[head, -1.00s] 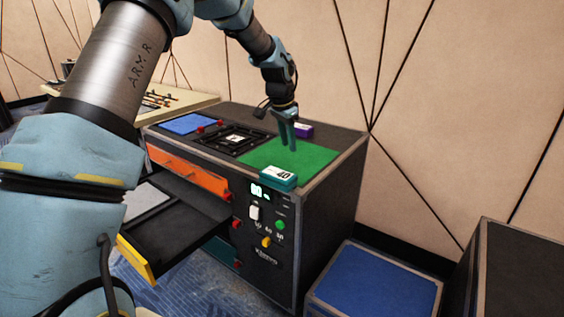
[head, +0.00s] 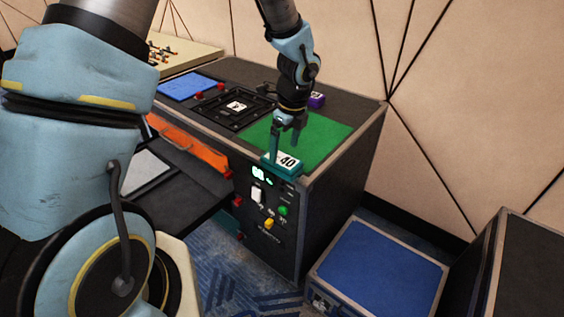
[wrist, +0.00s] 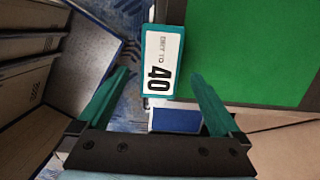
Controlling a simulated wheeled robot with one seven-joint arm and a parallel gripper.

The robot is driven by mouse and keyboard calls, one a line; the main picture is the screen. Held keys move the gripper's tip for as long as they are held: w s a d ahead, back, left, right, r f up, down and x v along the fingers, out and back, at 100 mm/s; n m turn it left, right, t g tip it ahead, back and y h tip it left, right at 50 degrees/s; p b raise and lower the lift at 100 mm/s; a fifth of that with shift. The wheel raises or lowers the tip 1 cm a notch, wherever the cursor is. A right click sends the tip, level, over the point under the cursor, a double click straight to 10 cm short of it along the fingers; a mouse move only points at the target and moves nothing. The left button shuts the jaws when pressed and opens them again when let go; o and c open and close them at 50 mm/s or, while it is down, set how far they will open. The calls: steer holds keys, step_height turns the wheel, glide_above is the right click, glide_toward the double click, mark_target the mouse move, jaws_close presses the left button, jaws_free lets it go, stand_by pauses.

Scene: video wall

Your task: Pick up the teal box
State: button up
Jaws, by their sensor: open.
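The teal box (head: 283,169) lies at the front edge of the cabinet's top, by the corner of the green mat. It has a white label reading 40 on its upper face. In the wrist view the teal box (wrist: 161,62) lies lengthwise up the picture, label facing the camera, in line with the gap between my fingers. My gripper (head: 285,148) is open, with teal fingers pointing down just above and behind the box. Its fingertips show either side of the box's near end in the wrist view; I cannot tell whether they touch it.
The green mat (head: 325,143) covers the top's right part. A purple box (head: 317,100) stands behind my gripper. A black frame (head: 240,106) and a blue panel (head: 188,86) lie to the left. An open drawer (head: 165,190) sticks out in front. A blue-topped case (head: 380,268) stands lower right.

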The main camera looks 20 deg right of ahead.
mark_target(282, 159)
steer(key=shift+w+a+f+p, duration=0.1)
steer(key=shift+w+f+p, duration=0.1)
steer(key=shift+f, duration=0.7)
steer(key=shift+w+a+f+p, duration=0.1)
steer(key=shift+f+p, duration=0.15)
steer(key=shift+f, duration=0.65)
steer(key=shift+w+f+p, duration=0.15)
steer(key=shift+f+p, duration=0.05)
steer(key=shift+f, duration=0.7)
steer(key=c, duration=1.5)
